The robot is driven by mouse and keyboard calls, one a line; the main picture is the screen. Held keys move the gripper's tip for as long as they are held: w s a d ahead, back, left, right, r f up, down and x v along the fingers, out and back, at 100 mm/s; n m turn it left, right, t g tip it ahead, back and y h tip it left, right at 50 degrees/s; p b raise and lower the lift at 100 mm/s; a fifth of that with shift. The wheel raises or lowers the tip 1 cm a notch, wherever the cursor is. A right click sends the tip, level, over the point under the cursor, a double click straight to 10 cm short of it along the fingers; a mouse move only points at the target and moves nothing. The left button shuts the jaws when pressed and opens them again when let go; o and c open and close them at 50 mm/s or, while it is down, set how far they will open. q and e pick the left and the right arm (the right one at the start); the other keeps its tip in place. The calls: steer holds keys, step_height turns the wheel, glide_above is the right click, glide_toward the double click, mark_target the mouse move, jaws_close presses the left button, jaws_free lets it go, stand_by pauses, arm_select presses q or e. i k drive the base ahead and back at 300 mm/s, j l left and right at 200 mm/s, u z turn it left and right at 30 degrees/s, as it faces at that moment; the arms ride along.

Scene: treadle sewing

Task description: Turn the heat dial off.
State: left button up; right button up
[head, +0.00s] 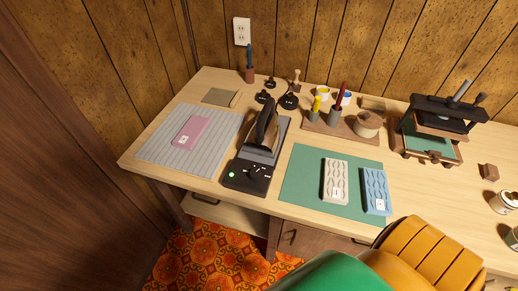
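The heat dial (252,174) is a small dark knob on the front panel of a black iron station (245,187). White marks sit around its upper right side. The knob's exact pointer position is too small to tell. A green light (232,175) glows to the left of the dial. A dark iron (266,127) rests on the station behind the panel. Neither of my grippers is in view.
A striped grey mat (160,150) with a pink block (191,132) lies left of the station. A green mat (305,190) with two patterned blocks lies right. A yellow ribbed seat (425,255) and a green rounded shape (340,272) stand before the desk.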

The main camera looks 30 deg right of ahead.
mark_target(255, 175)
steer(key=j+z, duration=0.2)
steer(key=z, duration=0.2)
steer(key=k+j+z, duration=0.1)
steer(key=z, duration=0.35)
